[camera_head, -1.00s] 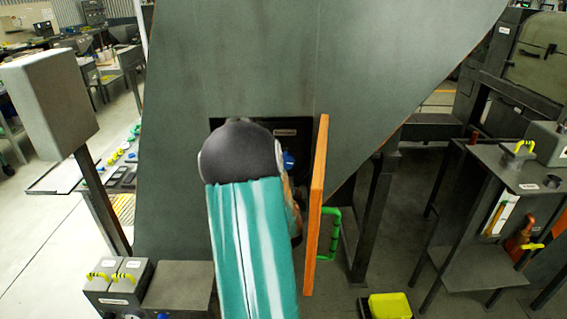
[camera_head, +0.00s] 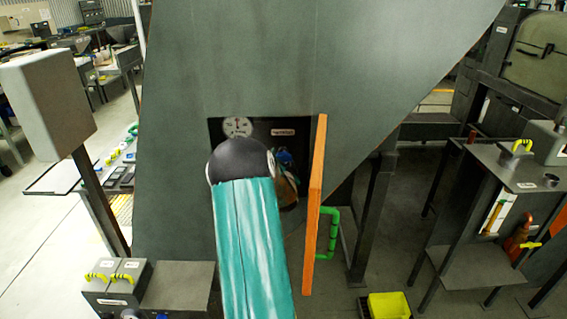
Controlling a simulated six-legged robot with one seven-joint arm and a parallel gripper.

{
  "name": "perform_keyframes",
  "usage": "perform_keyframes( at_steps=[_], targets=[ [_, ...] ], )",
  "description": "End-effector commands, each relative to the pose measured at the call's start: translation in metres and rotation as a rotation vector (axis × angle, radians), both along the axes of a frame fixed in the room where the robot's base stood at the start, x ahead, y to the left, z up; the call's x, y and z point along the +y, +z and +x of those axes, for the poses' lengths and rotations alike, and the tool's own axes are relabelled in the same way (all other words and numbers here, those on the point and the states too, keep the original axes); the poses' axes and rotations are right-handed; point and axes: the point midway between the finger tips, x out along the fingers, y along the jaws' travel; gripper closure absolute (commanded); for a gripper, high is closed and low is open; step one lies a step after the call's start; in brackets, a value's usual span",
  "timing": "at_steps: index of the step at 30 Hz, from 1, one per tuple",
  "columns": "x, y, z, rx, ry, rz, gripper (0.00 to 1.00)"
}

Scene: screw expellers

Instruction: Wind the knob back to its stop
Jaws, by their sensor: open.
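A blue knob (camera_head: 283,156) sits inside a dark square recess in the big grey-green sloped housing. It shows only in part, just right of my arm's dark rounded joint. My gripper (camera_head: 292,165) is at the knob, mostly hidden behind my arm; dark parts of it show close beside the blue. It is open. I cannot tell whether its fingers touch the knob or stand around it. A white round dial (camera_head: 237,127) is at the recess's upper left, too small to read. A pale label (camera_head: 284,132) is right of it.
An orange door (camera_head: 316,215) with a green handle (camera_head: 331,232) stands open at the recess's right edge, close to my arm. A yellow bin (camera_head: 389,306) is on the floor at lower right. A grey box on a post (camera_head: 45,103) stands at left.

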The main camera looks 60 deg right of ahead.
Motion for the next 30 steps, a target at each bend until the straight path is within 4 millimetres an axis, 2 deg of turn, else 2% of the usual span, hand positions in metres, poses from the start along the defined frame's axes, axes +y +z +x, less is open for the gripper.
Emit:
perform_keyframes(
  at_steps=[4,9,11,22,30],
  targets=[
    [0.0003,0.0,-0.0001,0.0,0.0,0.0,0.18],
    [0.0004,0.0,-0.0001,0.0,0.0,0.0,0.52],
    [0.0004,0.0,-0.0001,0.0,0.0,0.0,0.61],
    [0.0007,-0.0001,0.0002,0.043,0.001,-0.022,0.61],
    [0.0008,-0.0001,0.0003,0.185,0.001,-0.094,0.61]
  ],
)
